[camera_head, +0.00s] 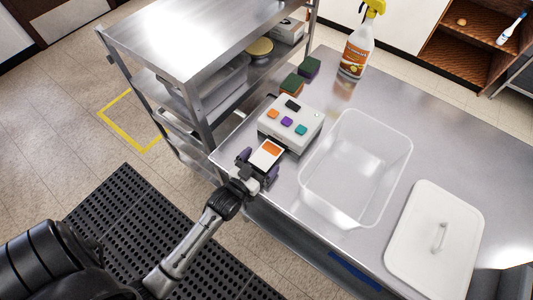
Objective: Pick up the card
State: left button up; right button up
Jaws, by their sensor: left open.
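A small card (267,153), orange and white, is near the left front corner of the steel table, just in front of a white box with coloured buttons. My left gripper (259,163) reaches in from the lower left with its dark fingers apart, one on each side of the card's near end. The gripper is open. I cannot tell whether a finger touches the card. The card's near edge is partly hidden by the gripper. My right gripper is not in view.
The white button box (291,122) stands right behind the card. A clear plastic tub (357,167) is to the right, with a white lid (435,240) beyond it. Sponges (308,67) and a spray bottle (357,45) stand at the back. A steel shelf rack (190,40) is at the left.

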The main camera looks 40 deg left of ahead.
pick_arm(q)
jog(key=shift+c, duration=0.2)
jog(key=c, duration=0.9)
jog(key=shift+o, duration=0.2)
